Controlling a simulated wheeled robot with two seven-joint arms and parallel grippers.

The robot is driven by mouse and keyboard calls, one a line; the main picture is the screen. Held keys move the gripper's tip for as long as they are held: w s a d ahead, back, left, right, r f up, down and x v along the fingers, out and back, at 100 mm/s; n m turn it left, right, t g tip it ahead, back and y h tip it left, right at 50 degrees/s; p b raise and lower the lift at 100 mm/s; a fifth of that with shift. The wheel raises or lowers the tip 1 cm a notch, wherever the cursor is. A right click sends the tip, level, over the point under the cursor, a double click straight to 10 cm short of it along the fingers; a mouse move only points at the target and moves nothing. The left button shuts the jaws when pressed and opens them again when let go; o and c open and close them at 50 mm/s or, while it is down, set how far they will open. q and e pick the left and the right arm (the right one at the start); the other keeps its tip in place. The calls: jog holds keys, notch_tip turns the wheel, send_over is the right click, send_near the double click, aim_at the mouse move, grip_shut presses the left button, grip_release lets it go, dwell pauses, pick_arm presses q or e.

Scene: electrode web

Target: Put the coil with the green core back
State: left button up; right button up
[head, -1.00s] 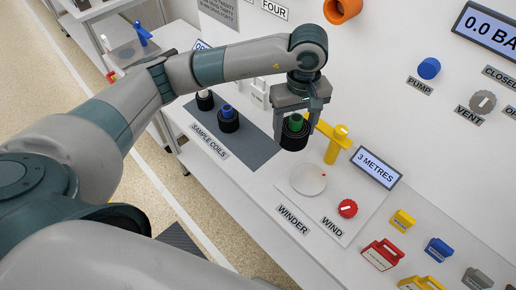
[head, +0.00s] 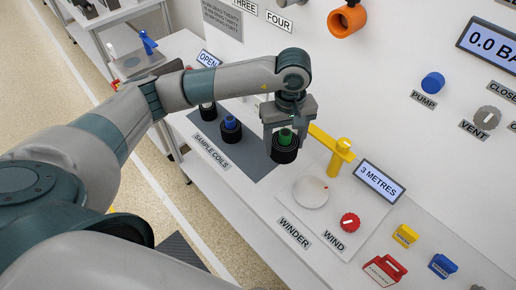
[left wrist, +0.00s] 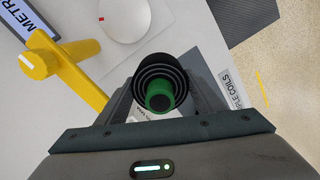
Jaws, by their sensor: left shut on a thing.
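The coil with the green core (head: 285,148) is a black roll with a green centre post. My left gripper (head: 285,136) is shut on it and holds it above the bench, near the right end of the sample coils mat (head: 262,162). In the left wrist view the coil's black rings and green core (left wrist: 160,95) show between the fingers. On the mat stand a coil with a blue core (head: 230,130) and, partly behind my arm, another dark coil (head: 207,113). My right gripper is not in view.
The winder's pale disc (head: 311,192) is bare, right of the held coil. A yellow post with an arm (head: 339,157) stands behind it. A red WIND knob (head: 350,222) and red, yellow and blue blocks (head: 404,236) lie further right. The white wall is behind.

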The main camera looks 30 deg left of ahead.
pick_arm(q)
jog(key=a+f+p, duration=0.1)
jog(key=a, duration=0.1)
jog(key=a+f+p, duration=0.1)
jog(key=a+f, duration=0.1)
jog(key=a, duration=0.1)
jog(key=a+f+p, duration=0.1)
jog(key=a, duration=0.2)
jog(key=shift+f, duration=0.35)
notch_tip(320, 180, down, 3)
jog(key=shift+f+p, duration=0.1)
jog(key=shift+p, duration=0.95)
jog(key=shift+f, duration=0.4)
